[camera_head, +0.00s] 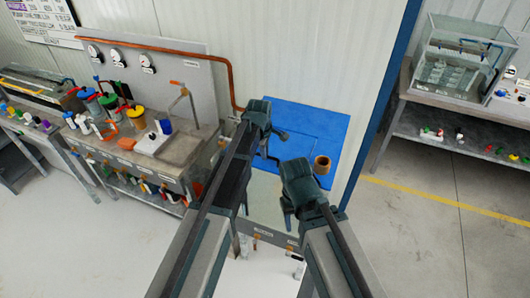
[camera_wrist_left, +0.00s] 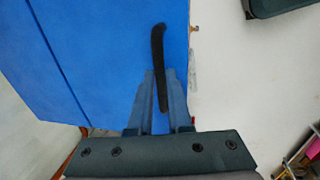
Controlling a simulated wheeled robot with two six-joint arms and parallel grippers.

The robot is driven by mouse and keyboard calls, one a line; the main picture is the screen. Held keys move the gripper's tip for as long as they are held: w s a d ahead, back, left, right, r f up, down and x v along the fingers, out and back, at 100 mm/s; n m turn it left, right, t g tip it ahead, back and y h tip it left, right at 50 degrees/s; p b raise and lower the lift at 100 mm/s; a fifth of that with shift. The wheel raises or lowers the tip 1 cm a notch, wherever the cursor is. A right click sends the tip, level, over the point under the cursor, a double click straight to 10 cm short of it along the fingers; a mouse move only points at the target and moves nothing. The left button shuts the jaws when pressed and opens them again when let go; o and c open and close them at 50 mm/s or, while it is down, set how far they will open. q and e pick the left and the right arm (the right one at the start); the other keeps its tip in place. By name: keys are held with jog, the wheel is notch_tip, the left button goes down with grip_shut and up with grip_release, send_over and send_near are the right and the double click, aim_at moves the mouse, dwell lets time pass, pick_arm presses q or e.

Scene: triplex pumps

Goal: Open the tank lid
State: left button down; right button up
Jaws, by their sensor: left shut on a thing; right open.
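The blue tank lid (camera_head: 318,122) is a flat panel with a seam across it, beyond my grippers in the head view. It fills much of the left wrist view (camera_wrist_left: 100,60). A black curved handle (camera_wrist_left: 158,50) stands out against the blue there. My left gripper (camera_wrist_left: 160,108) is shut on the lower part of this handle. In the head view my left gripper (camera_head: 273,145) is in front of the lid and hides part of it. My right gripper (camera_head: 287,208) is open and empty, lower and nearer. I cannot tell whether the lid is raised.
A copper-coloured cylinder (camera_head: 321,165) is at the lid's right side. To the left is a workbench (camera_head: 178,155) with gauges, coloured valves and bottles. A glass tank (camera_head: 455,65) stands on a bench at the right. The floor at lower right (camera_head: 440,225) is clear.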

pick_arm(q)
jog(key=shift+r, duration=0.1)
dwell(0.3)
jog(key=shift+w+r+p, duration=0.25)
jog(key=shift+r+p, duration=0.6)
jog(key=shift+p, duration=0.05)
jog(key=w+d+r+p, duration=0.2)
jog(key=w+r+p, duration=0.4)
jog(key=r+p, duration=0.3)
jog(key=shift+w+d+r+p, duration=0.2)
jog(key=shift+w+r+p, duration=0.15)
jog(key=shift+r, duration=0.1)
